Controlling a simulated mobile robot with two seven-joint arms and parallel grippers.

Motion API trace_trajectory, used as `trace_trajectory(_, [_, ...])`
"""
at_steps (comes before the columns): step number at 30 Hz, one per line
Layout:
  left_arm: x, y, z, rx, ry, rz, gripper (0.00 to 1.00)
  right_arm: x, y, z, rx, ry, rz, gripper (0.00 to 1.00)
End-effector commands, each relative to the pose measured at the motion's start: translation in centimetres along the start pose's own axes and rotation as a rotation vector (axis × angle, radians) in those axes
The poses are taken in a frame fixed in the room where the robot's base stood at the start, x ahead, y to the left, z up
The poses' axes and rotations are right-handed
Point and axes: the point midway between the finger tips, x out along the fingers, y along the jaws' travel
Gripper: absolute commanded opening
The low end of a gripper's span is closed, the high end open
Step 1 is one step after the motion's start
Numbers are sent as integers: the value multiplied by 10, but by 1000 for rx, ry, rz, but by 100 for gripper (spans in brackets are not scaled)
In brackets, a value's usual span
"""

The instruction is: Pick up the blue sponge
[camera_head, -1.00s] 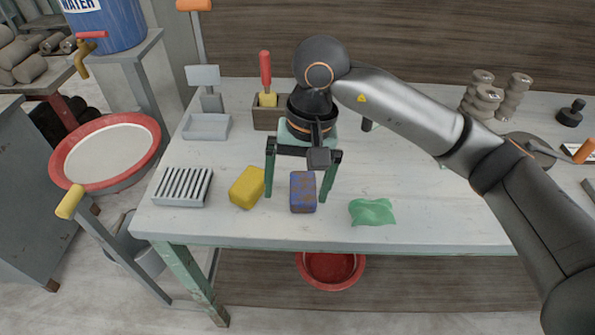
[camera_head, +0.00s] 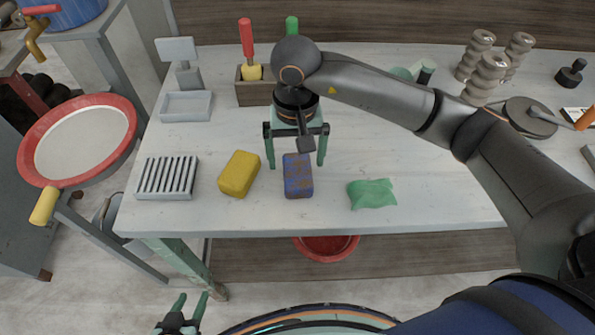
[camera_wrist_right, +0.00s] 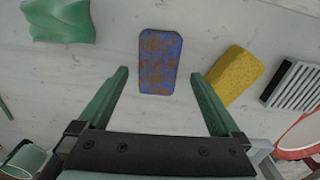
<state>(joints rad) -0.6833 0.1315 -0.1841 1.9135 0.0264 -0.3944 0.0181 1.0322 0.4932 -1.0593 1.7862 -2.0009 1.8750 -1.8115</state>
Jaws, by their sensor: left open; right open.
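The blue sponge (camera_head: 298,176), with brown stains, lies on the table between a yellow sponge and a green cloth. It also shows in the right wrist view (camera_wrist_right: 159,62), upper middle. My right gripper (camera_head: 297,164) is open and empty, reaching in over the table at the sponge's far end. In the right wrist view my right gripper's fingers (camera_wrist_right: 160,82) are wide apart, with the near end of the sponge between the lines of their tips. Whether they are at the sponge's height I cannot tell. My left gripper (camera_head: 191,297) is open and empty, low in front of the table.
A yellow sponge (camera_head: 239,174) and a slatted soap dish (camera_head: 167,178) lie left of the blue sponge. A green cloth (camera_head: 372,194) lies to its right. A wooden box (camera_head: 253,93) with tools stands behind. The table's front edge is clear.

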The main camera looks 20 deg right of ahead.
Motion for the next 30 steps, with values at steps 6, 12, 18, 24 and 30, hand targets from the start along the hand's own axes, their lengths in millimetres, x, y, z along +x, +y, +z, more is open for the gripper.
trace_trajectory(6, [-5,0,-8,1,3,0,50,30,3,2,2,-6,2,100])
trace_trajectory(12, [-5,0,-9,1,5,0,50,46,3,1,1,-1,1,100])
trace_trajectory(18, [-5,0,-9,1,5,0,50,46,3,1,0,0,1,100])
trace_trajectory(24, [-5,0,-9,1,6,0,50,46,3,1,0,-1,0,78])
trace_trajectory(30, [-5,0,-10,1,6,0,50,46,3,1,0,-1,0,55])
